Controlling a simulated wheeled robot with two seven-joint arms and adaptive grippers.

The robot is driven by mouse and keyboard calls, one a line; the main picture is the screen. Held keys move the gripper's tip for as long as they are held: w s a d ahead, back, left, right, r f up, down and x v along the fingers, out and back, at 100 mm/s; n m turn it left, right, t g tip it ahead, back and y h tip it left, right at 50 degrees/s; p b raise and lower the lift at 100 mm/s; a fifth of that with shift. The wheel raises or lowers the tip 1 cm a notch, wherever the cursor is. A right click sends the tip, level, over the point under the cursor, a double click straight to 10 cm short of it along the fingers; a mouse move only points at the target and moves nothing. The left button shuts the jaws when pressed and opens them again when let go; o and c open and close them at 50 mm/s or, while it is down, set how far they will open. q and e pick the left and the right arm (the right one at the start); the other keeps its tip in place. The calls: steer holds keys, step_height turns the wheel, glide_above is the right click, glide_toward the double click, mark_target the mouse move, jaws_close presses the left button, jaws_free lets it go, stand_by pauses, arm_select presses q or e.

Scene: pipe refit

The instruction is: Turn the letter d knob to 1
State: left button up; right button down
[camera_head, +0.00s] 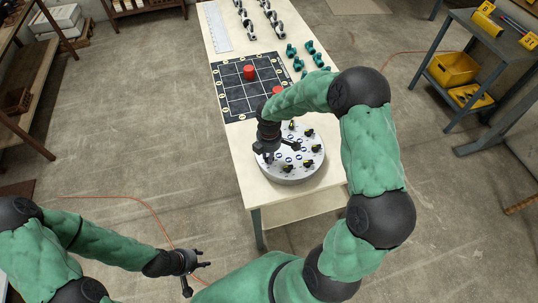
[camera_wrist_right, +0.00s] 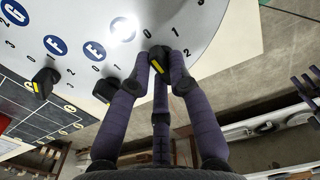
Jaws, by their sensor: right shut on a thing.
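A round white panel (camera_head: 290,172) with several black knobs stands on the table. In the right wrist view the panel (camera_wrist_right: 90,18) shows blue discs lettered G, F and E; a further disc (camera_wrist_right: 122,30) is washed out by glare, so I cannot read its letter. My right gripper (camera_wrist_right: 160,70) is shut on the black knob (camera_wrist_right: 159,60) beside that disc. The knob's yellow mark shows between the fingers; I cannot tell its number. In the head view my right gripper (camera_head: 270,153) is at the panel's left side. My left gripper (camera_head: 193,276) is open and empty, away from the table.
Other knobs (camera_wrist_right: 42,82) sit near the held one. Behind the panel are a dark grid board (camera_head: 235,98) with red pieces (camera_head: 249,72), and green (camera_head: 291,51) and grey fittings. A grey cart (camera_head: 478,70) with yellow bins stands at right. The floor left of the table is open.

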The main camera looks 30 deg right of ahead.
steer(key=shift+m, duration=0.3)
steer(key=m+b, duration=0.1)
steer(key=m, duration=0.4)
steer(key=shift+d, duration=0.1)
steer(key=m+b, duration=0.2)
steer(key=m, duration=0.4)
steer(key=shift+s, duration=0.15)
stand_by(0.4)
steer(key=c, duration=1.1)
jaws_free()
steer(key=shift+c, duration=0.2)
